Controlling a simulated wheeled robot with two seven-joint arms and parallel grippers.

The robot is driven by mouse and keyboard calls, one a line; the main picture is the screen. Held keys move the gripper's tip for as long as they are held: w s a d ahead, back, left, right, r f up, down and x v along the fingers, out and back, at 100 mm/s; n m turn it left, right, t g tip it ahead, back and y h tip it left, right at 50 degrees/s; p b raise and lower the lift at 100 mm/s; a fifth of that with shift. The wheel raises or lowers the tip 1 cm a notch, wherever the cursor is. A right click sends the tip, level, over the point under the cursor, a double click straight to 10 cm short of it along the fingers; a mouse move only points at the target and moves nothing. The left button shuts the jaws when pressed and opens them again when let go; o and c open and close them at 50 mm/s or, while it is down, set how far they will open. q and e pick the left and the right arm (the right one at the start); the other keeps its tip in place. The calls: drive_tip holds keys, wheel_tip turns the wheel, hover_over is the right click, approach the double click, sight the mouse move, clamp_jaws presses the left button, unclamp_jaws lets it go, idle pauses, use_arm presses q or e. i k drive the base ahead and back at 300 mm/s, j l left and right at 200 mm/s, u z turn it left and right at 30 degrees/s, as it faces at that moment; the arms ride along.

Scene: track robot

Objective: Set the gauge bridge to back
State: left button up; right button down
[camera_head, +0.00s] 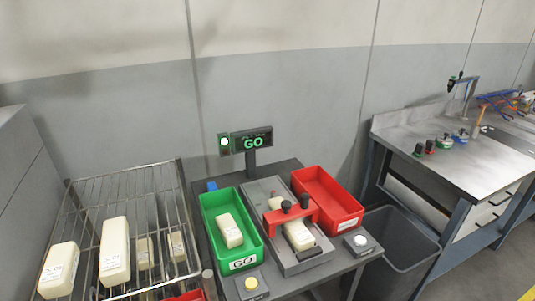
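The red gauge bridge (291,217) spans the grey gauge bed (262,197) on the small table, around the middle of its length. Two black knobs (304,201) stand on top of the bridge. A cream block (299,236) lies on the bed, partly under the bridge and partly in front of it. A dark stop (311,254) lies at the bed's front end. The display (252,140) behind reads GO in green, with a bright lamp at its left. Neither of my grippers is in view.
A green tray (243,263) with one cream block stands left of the gauge, a red tray (346,224) right. A yellow button (251,284) and white button (361,241) sit in front. A wire rack (105,188) holds several blocks. A grey bin (397,261) and workbench (462,150) stand right.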

sight(289, 212)
drive_tip(key=i+l+u, duration=0.2)
drive_tip(key=u, duration=0.15)
drive_tip(key=i+l+u, duration=0.15)
drive_tip(key=u, duration=0.2)
drive_tip(key=i+l+u, duration=0.1)
drive_tip(key=l+u, duration=0.25)
